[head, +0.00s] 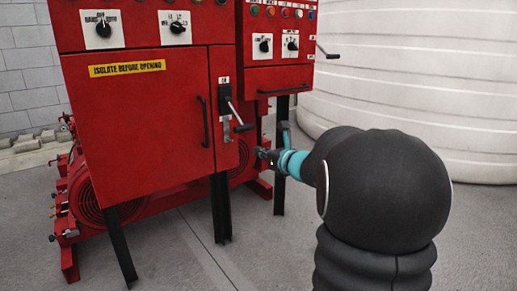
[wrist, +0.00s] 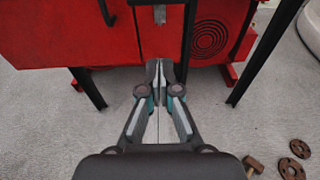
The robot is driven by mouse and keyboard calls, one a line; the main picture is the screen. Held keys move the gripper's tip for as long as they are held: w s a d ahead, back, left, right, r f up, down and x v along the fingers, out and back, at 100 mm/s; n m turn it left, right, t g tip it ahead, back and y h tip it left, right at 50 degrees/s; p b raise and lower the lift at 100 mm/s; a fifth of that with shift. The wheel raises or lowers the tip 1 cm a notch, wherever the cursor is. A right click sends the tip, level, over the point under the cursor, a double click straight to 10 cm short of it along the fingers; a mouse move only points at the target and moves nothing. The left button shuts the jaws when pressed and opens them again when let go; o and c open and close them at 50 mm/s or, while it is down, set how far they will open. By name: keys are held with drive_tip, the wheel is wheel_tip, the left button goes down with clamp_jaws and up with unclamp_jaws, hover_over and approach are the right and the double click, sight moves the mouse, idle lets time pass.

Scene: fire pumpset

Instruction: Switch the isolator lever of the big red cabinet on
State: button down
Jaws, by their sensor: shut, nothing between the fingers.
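The big red cabinet (head: 140,110) stands on black legs at the left of the head view. Its isolator lever (head: 235,115) is on the narrow right front strip, beside the black door handle (head: 206,122). In the wrist view my gripper (wrist: 160,68) is shut and empty, pointing at the cabinet's lower front (wrist: 60,35).
A smaller red cabinet (head: 275,78) with its own lever (head: 327,53) stands to the right. A large white ribbed tank (head: 420,80) is behind. Red pump machinery (head: 95,195) sits beneath. Rusty round parts (wrist: 291,168) lie on the grey floor at lower right in the wrist view.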

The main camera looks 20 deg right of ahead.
sight(237, 117)
drive_tip(key=x, duration=0.8)
drive_tip(key=shift+s+d+r+p, duration=0.1)
drive_tip(key=shift+s+r+p, duration=0.15)
drive_tip(key=shift+r, duration=0.75)
drive_tip(key=shift+s+r+p, duration=0.15)
drive_tip(key=shift+r+p, duration=0.1)
drive_tip(key=shift+r, duration=0.7)
